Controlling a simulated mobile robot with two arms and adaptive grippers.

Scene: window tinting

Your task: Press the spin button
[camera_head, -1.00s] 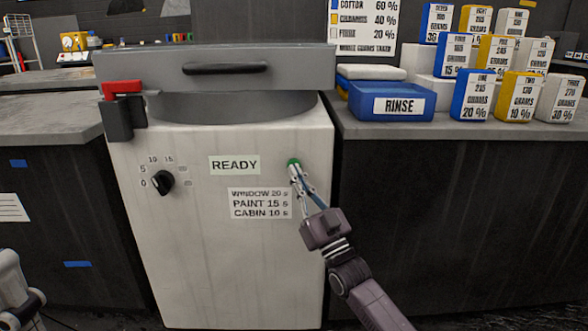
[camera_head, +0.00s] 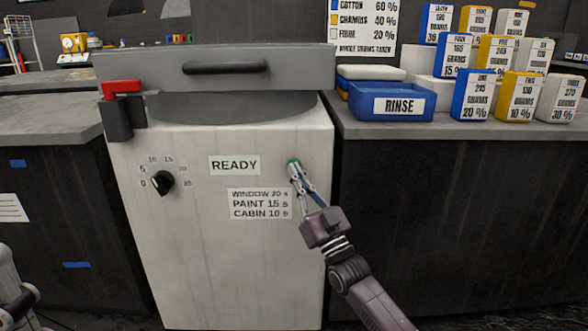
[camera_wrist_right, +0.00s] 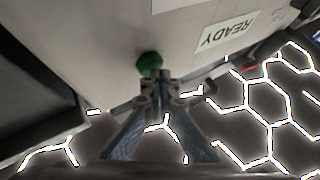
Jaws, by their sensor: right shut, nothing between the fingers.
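The green spin button (camera_head: 293,162) is on the front of the white machine (camera_head: 230,270), right of the READY label (camera_head: 234,165). My right gripper (camera_head: 294,170) is shut and empty, with its fingertips at the button and covering its lower part. In the right wrist view, the green button (camera_wrist_right: 149,63) shows just beyond the closed fingertips (camera_wrist_right: 153,78). Whether the tips touch it or stand just short of it, I cannot tell. Part of my left arm shows at the lower left edge; its gripper is out of view.
A black dial (camera_head: 162,183) is on the left of the machine front. A grey lid (camera_head: 215,75) with a red-handled latch (camera_head: 122,88) tops it.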

